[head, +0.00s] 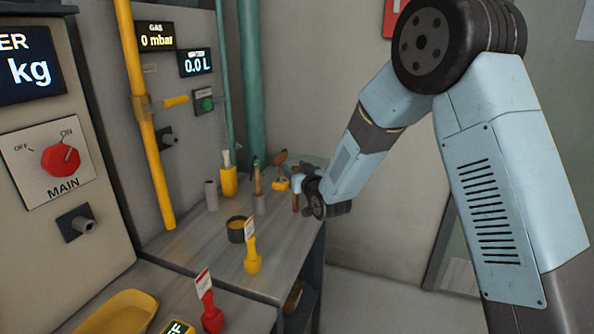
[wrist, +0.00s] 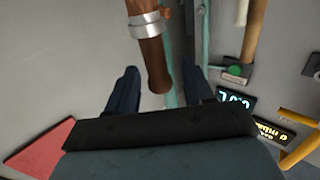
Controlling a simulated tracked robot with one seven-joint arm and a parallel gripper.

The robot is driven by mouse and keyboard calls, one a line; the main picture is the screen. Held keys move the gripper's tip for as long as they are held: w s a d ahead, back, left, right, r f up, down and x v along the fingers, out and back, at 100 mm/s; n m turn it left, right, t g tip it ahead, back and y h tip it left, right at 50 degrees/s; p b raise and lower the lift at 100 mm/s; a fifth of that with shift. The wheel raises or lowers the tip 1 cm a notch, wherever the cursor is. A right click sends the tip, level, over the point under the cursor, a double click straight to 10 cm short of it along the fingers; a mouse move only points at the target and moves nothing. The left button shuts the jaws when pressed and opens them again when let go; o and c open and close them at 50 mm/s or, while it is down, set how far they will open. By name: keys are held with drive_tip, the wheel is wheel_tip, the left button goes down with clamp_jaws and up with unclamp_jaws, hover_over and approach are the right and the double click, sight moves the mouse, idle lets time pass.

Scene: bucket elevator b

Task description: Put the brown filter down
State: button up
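The brown filter (wrist: 152,55), as far as I can tell, is the dark brown rod with a silver band in the wrist view. Its blunt end lies between the two fingers of my gripper (wrist: 160,86). A narrow gap shows on its right side, and I cannot tell whether the fingers touch it. In the head view my gripper (head: 300,182) is over the far right end of the bench, with a brown upright piece (head: 296,203) just below it. The filter's other end is out of the wrist view.
The grey bench (head: 190,245) holds a dark round pot (head: 236,229), a yellow tagged item (head: 252,258), a yellow cup (head: 229,181) and a grey cylinder (head: 211,195). A red tagged item (head: 211,314) and a yellow tray (head: 118,312) are nearer. Teal pipes (head: 249,80) rise behind.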

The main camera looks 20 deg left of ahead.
drive_tip(key=shift+r, duration=0.1)
drive_tip(key=v, duration=1.2)
drive_tip(key=s+d+r+m+g+h, duration=0.15)
drive_tip(key=d+r+h, duration=0.3)
drive_tip(key=d, duration=0.75)
drive_tip(key=s+d+r+m+g+h, duration=0.15)
drive_tip(key=d+r+m+h, duration=0.35)
drive_tip(key=d, duration=0.7)
drive_tip(key=s+d+r+g, duration=0.1)
drive_tip(key=s+d, duration=0.4)
drive_tip(key=s, duration=0.3)
drive_tip(key=s+d+r+m+g+h, duration=0.1)
drive_tip(key=s+d+g, duration=0.1)
drive_tip(key=s+d, duration=0.3)
drive_tip(key=s+d+r+g+h, duration=0.1)
drive_tip(key=s+d, duration=0.4)
drive_tip(key=s, duration=0.6)
drive_tip(key=shift+r+m+g, duration=0.35)
drive_tip(key=shift+r+g, duration=0.15)
